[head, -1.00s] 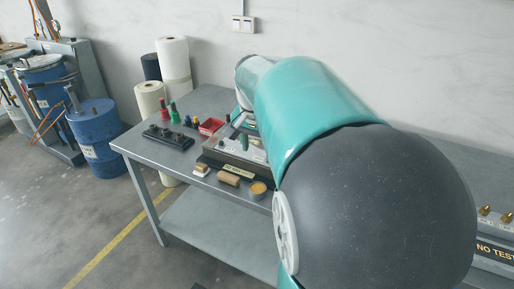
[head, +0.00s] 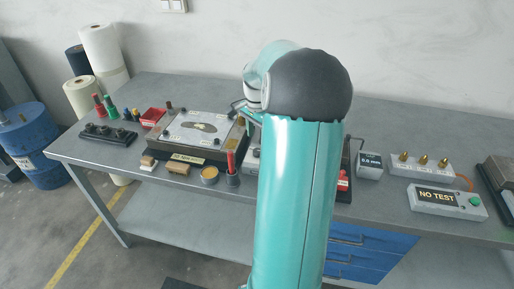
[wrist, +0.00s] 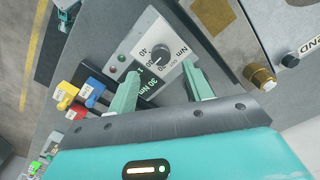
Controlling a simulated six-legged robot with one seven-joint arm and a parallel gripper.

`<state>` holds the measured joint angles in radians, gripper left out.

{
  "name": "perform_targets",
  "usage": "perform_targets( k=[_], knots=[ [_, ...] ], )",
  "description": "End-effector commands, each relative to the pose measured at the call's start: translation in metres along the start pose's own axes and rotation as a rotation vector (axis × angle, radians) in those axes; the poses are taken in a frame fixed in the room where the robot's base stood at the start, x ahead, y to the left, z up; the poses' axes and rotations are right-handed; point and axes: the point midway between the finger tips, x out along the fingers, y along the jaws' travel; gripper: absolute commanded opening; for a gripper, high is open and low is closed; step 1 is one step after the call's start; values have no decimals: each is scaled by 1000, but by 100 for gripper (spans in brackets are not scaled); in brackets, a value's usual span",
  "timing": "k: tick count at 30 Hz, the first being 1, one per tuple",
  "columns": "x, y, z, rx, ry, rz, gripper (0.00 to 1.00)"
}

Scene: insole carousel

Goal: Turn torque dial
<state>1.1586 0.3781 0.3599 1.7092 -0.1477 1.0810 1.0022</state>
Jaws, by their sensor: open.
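The torque dial (wrist: 160,57) is a grey round knob on a light panel (wrist: 134,46) with Nm numbers around it, in the wrist view. A small dark display (wrist: 150,87) beside it reads 30 Nm in green and is partly covered by a finger. My gripper (wrist: 161,68) is open, with one pale green finger on either side of the dial. I cannot tell whether either finger touches it. In the head view my arm hides the dial and the fingers; only a grey edge of the unit (head: 253,160) shows.
Yellow (wrist: 66,92), blue (wrist: 93,88) and red (wrist: 77,111) coloured parts sit close left of the fingers. On the bench are a plate fixture (head: 166,151), a red bin (head: 153,114), a gauge (head: 370,160) and a NO TEST box (head: 425,206).

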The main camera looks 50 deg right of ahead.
Motion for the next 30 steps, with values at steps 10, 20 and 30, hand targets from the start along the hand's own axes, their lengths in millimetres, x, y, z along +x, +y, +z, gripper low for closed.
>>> perform_targets(
  k=[10, 20, 30],
  knots=[
    [55, -1, -1, 0, -1, 1, 50],
    [61, -1, -1, -1, 0, 0, 50],
    [60, -1, -1, -1, 0, 0, 6]
  ],
)
